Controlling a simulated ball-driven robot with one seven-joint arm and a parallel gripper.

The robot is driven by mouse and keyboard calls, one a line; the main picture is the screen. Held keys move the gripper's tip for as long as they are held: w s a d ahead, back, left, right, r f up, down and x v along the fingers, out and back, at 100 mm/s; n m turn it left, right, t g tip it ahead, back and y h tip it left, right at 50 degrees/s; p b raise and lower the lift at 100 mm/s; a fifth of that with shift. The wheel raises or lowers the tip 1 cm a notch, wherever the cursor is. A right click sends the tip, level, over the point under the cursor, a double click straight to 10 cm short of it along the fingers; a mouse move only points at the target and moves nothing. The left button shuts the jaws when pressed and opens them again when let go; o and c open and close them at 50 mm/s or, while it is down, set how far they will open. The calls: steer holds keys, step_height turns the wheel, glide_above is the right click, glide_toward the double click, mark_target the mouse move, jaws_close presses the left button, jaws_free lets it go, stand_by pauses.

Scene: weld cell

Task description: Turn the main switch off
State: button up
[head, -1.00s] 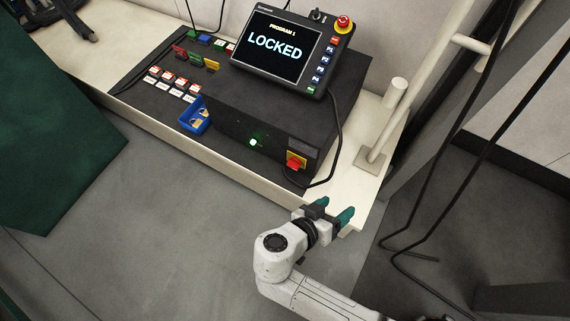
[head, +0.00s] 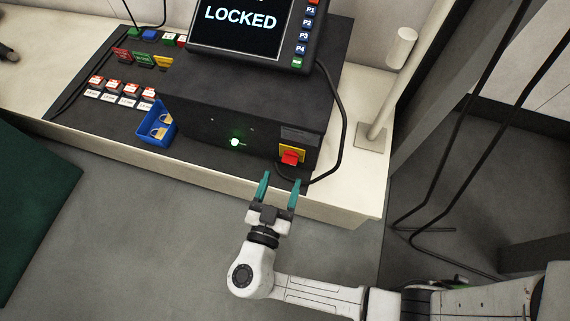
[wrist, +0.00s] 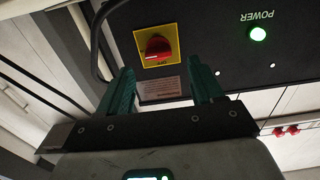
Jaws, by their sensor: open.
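The main switch (head: 289,158) is a red rotary handle on a yellow plate, on the front of the black control box (head: 220,135). In the wrist view the switch (wrist: 157,48) shows beyond and between the green fingertips. My gripper (head: 281,180) is open and empty, its two green fingers pointing at the box front just below and left of the switch. The fingers (wrist: 160,88) are apart from the switch in the wrist view. A green power light (head: 235,142) glows left of the switch.
A pendant (head: 250,30) reading LOCKED rests on the box; its black cable (head: 341,120) loops down right of the switch. A blue bin (head: 156,128), tags (head: 120,90) and a post (head: 385,110) stand on the bench. The floor in front is clear.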

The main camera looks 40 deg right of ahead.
mark_target(288, 163)
steer(key=shift+b+x, duration=0.35)
steer(key=shift+x, duration=2.3)
steer(key=shift+c, duration=0.3)
steer(key=c, duration=1)
